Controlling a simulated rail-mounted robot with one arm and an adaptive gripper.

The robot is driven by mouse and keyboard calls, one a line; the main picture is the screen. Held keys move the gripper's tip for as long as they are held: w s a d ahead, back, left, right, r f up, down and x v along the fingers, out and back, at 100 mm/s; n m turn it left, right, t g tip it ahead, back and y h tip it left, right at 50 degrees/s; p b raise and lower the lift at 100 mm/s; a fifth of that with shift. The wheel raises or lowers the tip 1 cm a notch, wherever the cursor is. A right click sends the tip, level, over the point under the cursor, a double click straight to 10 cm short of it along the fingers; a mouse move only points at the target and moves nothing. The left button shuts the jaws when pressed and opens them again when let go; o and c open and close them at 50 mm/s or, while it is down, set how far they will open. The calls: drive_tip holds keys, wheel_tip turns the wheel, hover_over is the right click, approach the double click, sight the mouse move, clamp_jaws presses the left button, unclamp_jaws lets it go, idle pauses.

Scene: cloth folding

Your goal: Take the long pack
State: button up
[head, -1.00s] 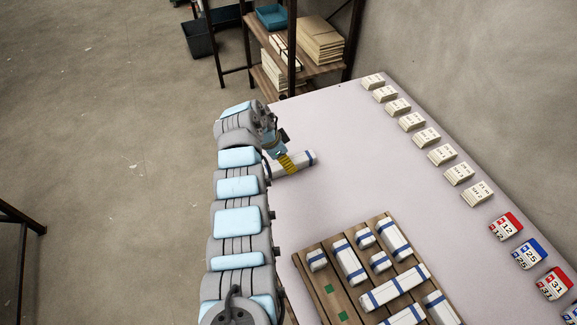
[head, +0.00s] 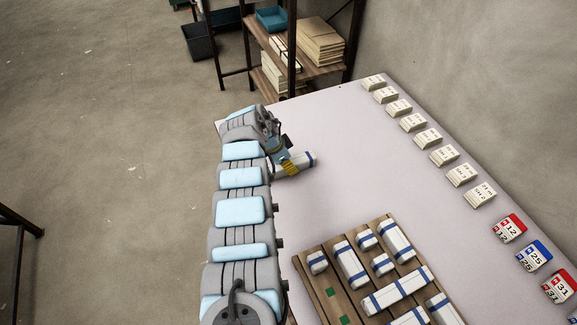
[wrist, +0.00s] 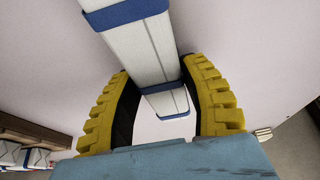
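A long white pack with blue bands (head: 297,164) lies flat on the pale table. My gripper (head: 287,165) is low over its left part, with yellow ribbed fingers. In the wrist view the pack (wrist: 147,50) runs from the top edge down between the fingers of my gripper (wrist: 158,75). One fingertip stands on each side of it, very close to its sides. The fingers are apart, and table shows around the pack's near end. Any contact at the tips is too fine to make out. My arm hides part of the pack's left end in the head view.
A wooden pallet (head: 336,270) with several banded packs of different lengths stands at the table's front. Card stacks (head: 427,138) and calendar blocks (head: 531,256) line the right edge. The middle of the table (head: 350,165) is clear. A shelf (head: 335,68) stands behind.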

drive_tip(key=c, duration=0.5)
drive_tip(key=shift+o, duration=0.2)
wheel_tip(320, 180, up, 4)
drive_tip(key=shift+f+p, duration=0.2)
drive_tip(key=shift+p, duration=0.75)
drive_tip(key=shift+s+a+r+p, duration=0.15)
drive_tip(key=shift+s+r+p, duration=0.3)
drive_tip(key=shift+s, duration=0.1)
drive_tip(key=shift+s+a+r, duration=0.1)
drive_tip(key=shift+s+r, duration=0.45)
drive_tip(key=shift+r, duration=0.25)
drive_tip(key=s+a+r+p, duration=0.2)
drive_tip(key=s+r+p, duration=0.5)
drive_tip(key=s+p, duration=0.4)
drive_tip(key=p, duration=0.3)
drive_tip(key=shift+a, duration=0.2)
